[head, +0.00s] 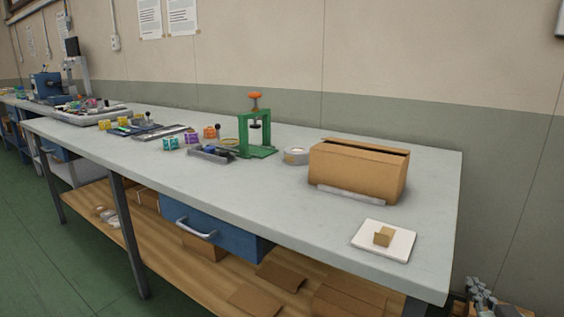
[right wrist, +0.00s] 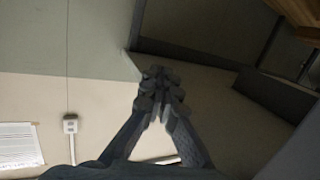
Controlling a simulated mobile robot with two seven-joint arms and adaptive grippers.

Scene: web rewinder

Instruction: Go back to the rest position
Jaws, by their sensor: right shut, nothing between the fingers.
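My right gripper (head: 482,297) shows at the bottom right corner of the head view, beyond the right end of the workbench (head: 300,217) and apart from it. In the right wrist view my right gripper (right wrist: 160,95) has its fingers together, with nothing between them. The wall and dark structure show behind it there. My left gripper is in neither view.
On the bench stand a cardboard box (head: 355,172), a white pad (head: 369,246) with a small brown block (head: 383,236), a tape roll (head: 296,155) and a green press (head: 257,140). A blue drawer (head: 215,228) hangs below. Green floor (head: 60,260) is clear at left.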

